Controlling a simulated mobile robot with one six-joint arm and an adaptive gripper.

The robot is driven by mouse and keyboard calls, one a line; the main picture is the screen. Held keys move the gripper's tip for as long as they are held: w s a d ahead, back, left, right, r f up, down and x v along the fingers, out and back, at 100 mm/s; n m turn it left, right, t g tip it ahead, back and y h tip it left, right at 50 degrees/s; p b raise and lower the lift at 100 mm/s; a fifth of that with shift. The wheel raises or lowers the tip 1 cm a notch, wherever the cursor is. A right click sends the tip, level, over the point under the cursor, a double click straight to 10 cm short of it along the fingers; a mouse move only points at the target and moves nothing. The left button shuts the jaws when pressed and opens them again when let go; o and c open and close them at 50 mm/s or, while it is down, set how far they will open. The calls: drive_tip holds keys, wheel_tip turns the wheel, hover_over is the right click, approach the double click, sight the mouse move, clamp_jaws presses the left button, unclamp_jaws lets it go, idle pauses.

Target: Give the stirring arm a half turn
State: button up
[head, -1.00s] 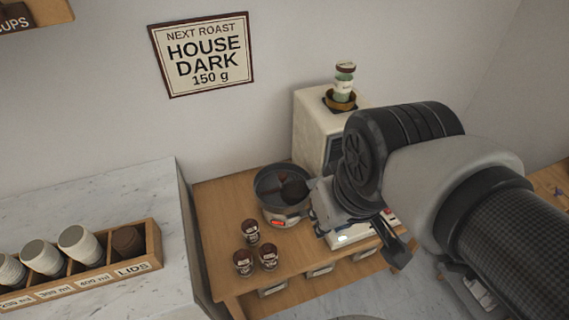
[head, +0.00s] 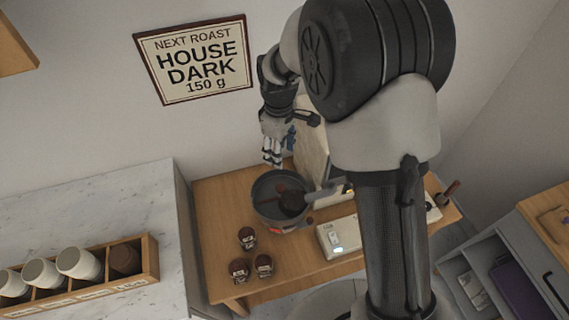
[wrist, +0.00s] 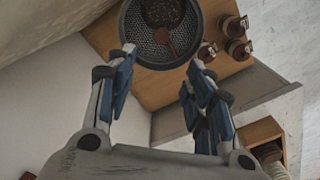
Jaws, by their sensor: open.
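The round dark roaster pan (head: 262,203) stands on the wooden table; it also shows at the top of the wrist view (wrist: 128,42). A thin reddish-brown piece (wrist: 171,46), which looks like the stirring arm, lies inside the pan in the wrist view. A dark round mass (head: 291,201) sits in the pan beside it; I cannot tell exactly what it is. My gripper (head: 272,161) is open and empty, above the pan's back edge and apart from it. Its blue-padded fingers (wrist: 160,64) are spread below the pan in the wrist view.
Several lidded brown jars, one of them here (head: 247,238), stand in front of the pan. A white device (head: 338,240) lies to its right. A beige machine (head: 313,150) stands behind, partly hidden by my arm. A marble counter (head: 110,205) with a cup rack (head: 150,262) is at left.

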sight(281, 187)
wheel_tip(281, 187, down, 17)
drive_tip(key=shift+s+f+b, duration=0.1)
drive_tip(key=shift+b, duration=1.15)
clamp_jaws()
